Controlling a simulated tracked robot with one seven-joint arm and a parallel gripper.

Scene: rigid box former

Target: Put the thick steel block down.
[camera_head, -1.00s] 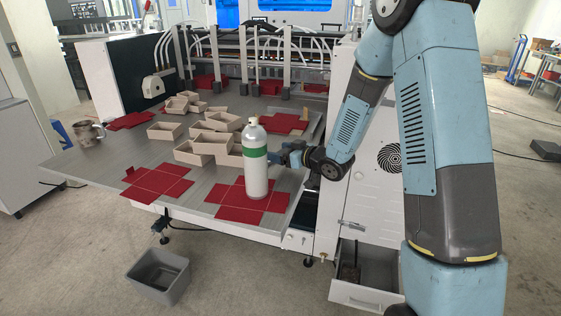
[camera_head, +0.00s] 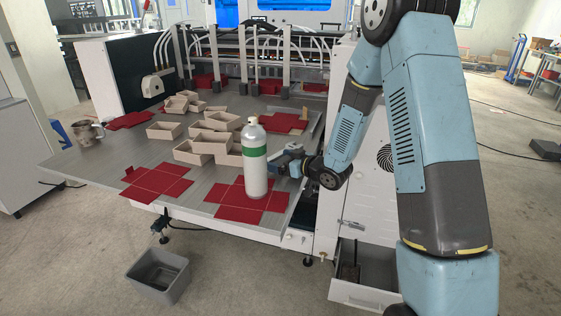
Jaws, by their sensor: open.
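My gripper (camera_head: 278,164) is low over the right part of the grey table (camera_head: 100,165), just right of and partly behind a silver bottle with a green band (camera_head: 254,160). It is open, but its fingertips are small and partly hidden by the bottle. I cannot clearly make out the thick steel block; the bottle and my gripper cover part of that area. I cannot tell whether the gripper touches the bottle.
The bottle stands upright on a red card blank (camera_head: 228,198). Another red blank (camera_head: 157,184) lies to its left. Several beige box trays (camera_head: 192,151) cluster behind, with a metal mug (camera_head: 87,133) at far left. A grey bin (camera_head: 158,276) and an open drawer (camera_head: 362,291) are below.

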